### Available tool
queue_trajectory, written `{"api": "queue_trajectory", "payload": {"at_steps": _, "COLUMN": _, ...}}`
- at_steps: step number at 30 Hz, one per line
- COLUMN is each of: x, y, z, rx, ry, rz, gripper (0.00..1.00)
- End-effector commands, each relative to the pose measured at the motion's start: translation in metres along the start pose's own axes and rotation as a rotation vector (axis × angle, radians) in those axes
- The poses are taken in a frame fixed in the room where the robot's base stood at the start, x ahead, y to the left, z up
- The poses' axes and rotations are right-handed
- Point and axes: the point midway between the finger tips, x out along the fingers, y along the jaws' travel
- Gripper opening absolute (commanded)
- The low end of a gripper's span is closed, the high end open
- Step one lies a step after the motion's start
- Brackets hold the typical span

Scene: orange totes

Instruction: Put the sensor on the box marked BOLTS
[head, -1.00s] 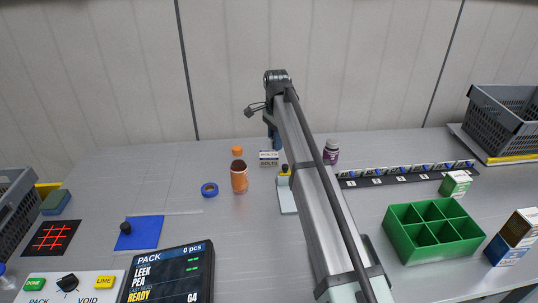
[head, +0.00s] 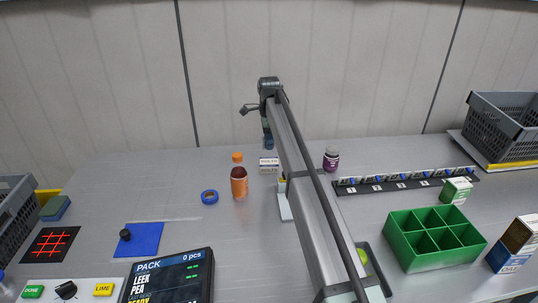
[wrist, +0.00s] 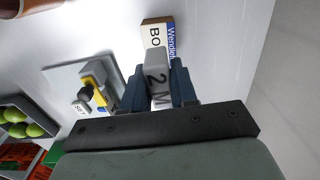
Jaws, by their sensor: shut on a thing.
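My gripper (wrist: 158,88) has blue fingers shut on a grey block marked "2 M", the sensor (wrist: 157,78). The box marked BOLTS (wrist: 155,27) is small and white, brown and blue in the wrist view, with only "BO" readable. The sensor's end overlaps the box's near edge in that view; I cannot tell whether they touch. In the head view the box (head: 269,165) lies toward the back of the table, with my gripper (head: 268,146) just above and behind it. The sensor cannot be made out in the head view.
An orange bottle (head: 239,183) and blue tape roll (head: 209,197) stand left of the box. A pale plate (head: 285,205) with a yellow and black item is in front. A purple jar (head: 331,158) and green divided tray (head: 433,238) are right.

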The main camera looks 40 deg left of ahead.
Motion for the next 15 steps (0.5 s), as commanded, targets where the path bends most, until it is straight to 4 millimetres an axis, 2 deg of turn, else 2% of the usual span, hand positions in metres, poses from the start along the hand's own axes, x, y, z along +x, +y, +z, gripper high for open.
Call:
{"api": "queue_trajectory", "payload": {"at_steps": 1, "x": 0.008, "y": 0.001, "z": 0.0, "rx": 0.0, "ry": 0.0, "rz": 0.002, "gripper": 0.0}}
{"api": "queue_trajectory", "payload": {"at_steps": 8, "x": 0.026, "y": 0.0, "z": 0.0, "rx": -0.001, "ry": 0.0, "rz": 0.0, "gripper": 0.0}}
{"api": "queue_trajectory", "payload": {"at_steps": 15, "x": 0.053, "y": 0.001, "z": 0.0, "rx": -0.001, "ry": 0.0, "rz": 0.0, "gripper": 0.0}}
